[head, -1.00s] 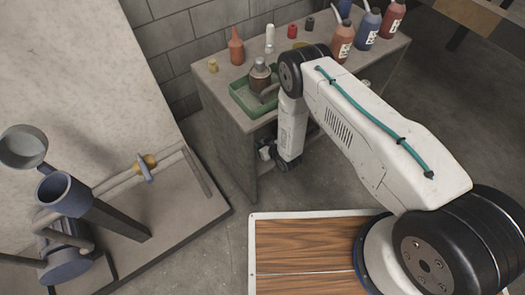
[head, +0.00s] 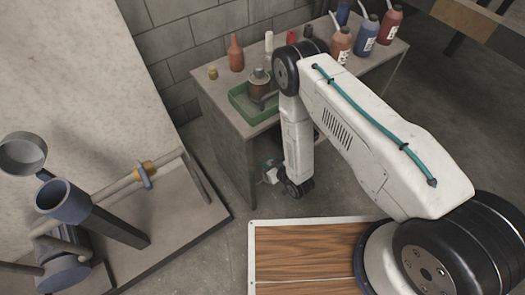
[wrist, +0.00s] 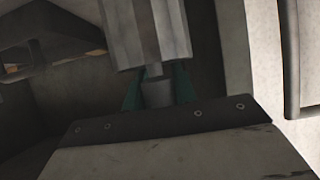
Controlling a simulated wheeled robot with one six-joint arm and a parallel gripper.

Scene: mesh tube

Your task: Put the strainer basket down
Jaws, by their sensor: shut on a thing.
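The strainer basket (wrist: 146,32) is a grey, faceted tube in the wrist view, with its upper end cut off by the frame. Its narrow grey knob (wrist: 157,92) sits between the two teal fingers of my gripper (wrist: 158,88), which is shut on it. In the head view my gripper (head: 270,172) is low beside the workbench (head: 225,125), below the bench top. I cannot clearly make out the basket in that view. The green tray (head: 240,104) on the bench top holds a brown and grey metal item (head: 261,84).
A blue strainer body (head: 65,200) with an open mouth and pipework stands at left. Several bottles (head: 365,30) stand along the bench's back. A wood-topped surface (head: 300,250) lies in front. The floor between is clear.

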